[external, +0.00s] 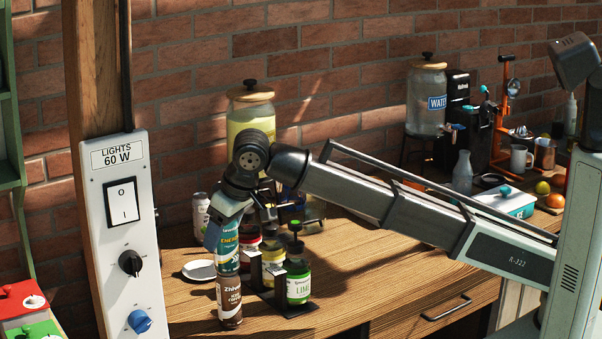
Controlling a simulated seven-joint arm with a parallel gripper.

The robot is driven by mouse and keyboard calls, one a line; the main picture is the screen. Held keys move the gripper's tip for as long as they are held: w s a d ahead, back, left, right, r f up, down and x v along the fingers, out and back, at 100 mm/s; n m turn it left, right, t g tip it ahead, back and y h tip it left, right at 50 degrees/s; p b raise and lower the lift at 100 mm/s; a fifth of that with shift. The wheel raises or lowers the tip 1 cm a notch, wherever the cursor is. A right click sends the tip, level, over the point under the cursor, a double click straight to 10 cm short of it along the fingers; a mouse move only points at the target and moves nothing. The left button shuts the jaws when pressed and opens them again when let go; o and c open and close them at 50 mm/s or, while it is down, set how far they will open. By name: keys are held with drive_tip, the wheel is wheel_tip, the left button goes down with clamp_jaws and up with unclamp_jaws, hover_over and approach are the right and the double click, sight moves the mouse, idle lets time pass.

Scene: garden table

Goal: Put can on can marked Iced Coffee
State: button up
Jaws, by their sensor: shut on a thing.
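The brown can marked Iced Coffee (229,301) stands upright on the wooden table near its front left. A teal can with "ENERGY" on its label (229,258) is upright directly above it, in line with it. The teal can's bottom meets the brown can's top in this view; I cannot tell whether it rests fully on it. My gripper (220,237) is shut on the teal can from above and hides part of its upper left side.
A rack (270,290) with bottles, one green marked "LIME" (299,285), stands close to the right. A white can (201,215) and a pale dish (199,270) are behind left. The light-switch panel (125,225) stands at left. Table (370,285) right of the rack is clear.

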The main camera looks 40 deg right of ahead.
drive_tip(key=o, duration=1.2)
drive_tip(key=shift+o, duration=0.2)
drive_tip(key=v, duration=1.2)
drive_tip(key=shift+r, duration=0.1)
